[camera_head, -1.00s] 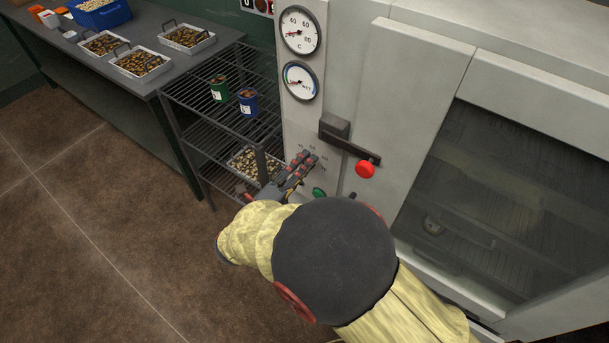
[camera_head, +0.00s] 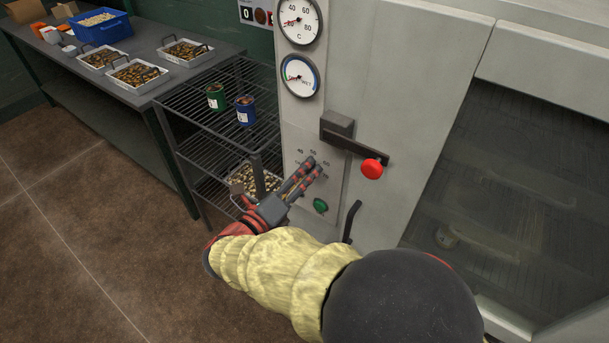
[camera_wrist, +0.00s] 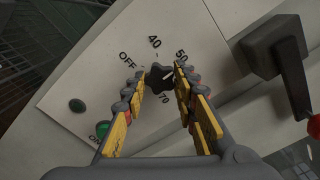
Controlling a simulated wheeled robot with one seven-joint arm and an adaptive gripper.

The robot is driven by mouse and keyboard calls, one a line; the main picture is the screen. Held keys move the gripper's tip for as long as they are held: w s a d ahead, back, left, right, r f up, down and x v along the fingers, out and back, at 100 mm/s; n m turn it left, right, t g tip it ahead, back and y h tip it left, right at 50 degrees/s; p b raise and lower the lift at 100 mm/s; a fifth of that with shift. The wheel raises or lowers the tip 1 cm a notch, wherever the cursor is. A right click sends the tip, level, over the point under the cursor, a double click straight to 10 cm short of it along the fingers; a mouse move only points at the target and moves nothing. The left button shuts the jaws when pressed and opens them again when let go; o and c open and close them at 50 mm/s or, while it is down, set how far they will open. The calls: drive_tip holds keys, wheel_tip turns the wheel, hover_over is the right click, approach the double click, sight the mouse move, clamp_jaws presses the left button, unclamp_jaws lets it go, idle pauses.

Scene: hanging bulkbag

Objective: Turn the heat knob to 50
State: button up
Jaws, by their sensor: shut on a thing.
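The heat knob (camera_wrist: 158,74) is a small dark lobed knob on the pale control panel, ringed by printed marks OFF, 40, 50 and 70. My gripper (camera_wrist: 160,80) is shut on the knob, with one yellow-and-grey finger on each side of it. The fingers partly cover the knob and some of the dial marks, and I cannot read its pointer surely. In the head view my gripper (camera_head: 310,170) reaches the panel just under the printed numbers, and its fingers hide the knob.
A green button (camera_head: 320,205) sits below the knob. A door handle with a red ball end (camera_head: 372,168) juts out to the upper right. Two gauges (camera_head: 299,75) are above. A wire rack (camera_head: 215,125) with cans and a tray stands left of the cabinet.

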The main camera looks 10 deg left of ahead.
drive_tip(key=shift+f, duration=0.15)
drive_tip(key=o, duration=1.1)
drive_tip(key=shift+o, duration=0.3)
drive_tip(key=shift+s, duration=0.1)
drive_tip(key=v, duration=1.1)
drive_tip(key=shift+s+a, duration=0.2)
drive_tip(key=shift+s, duration=0.15)
